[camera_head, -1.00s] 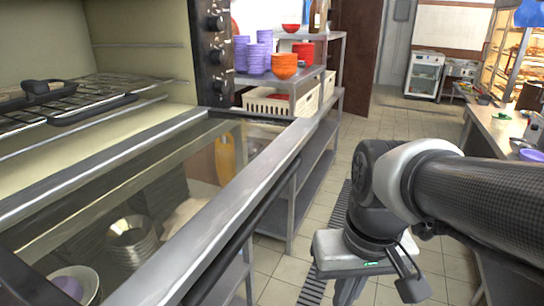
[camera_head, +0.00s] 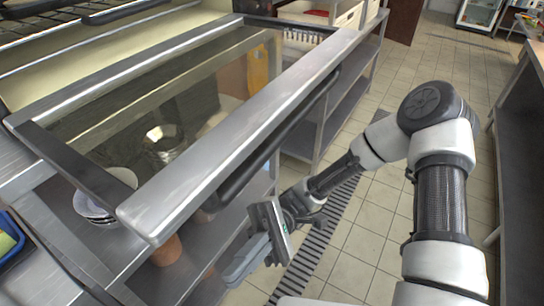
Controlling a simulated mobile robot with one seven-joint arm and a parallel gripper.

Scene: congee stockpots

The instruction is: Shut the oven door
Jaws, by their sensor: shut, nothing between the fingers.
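The oven door (camera_head: 225,135) is folded down open and lies about level, with a steel frame around a glass pane. A dark handle bar (camera_head: 275,140) runs along its outer edge. My gripper (camera_head: 243,264) is shut and empty, low in front of the door. In the picture it is below and right of the door's near corner, apart from the handle. The oven cavity with its wire racks (camera_head: 70,18) shows at the top left. The oven's control panel is out of view.
A steel shelf unit (camera_head: 345,95) stands beyond the door. Bowls (camera_head: 97,207) sit on a shelf beneath it. A blue tray (camera_head: 12,245) is at the left edge. A counter (camera_head: 520,130) bounds the right. Tiled floor (camera_head: 360,225) with a drain grate lies open between.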

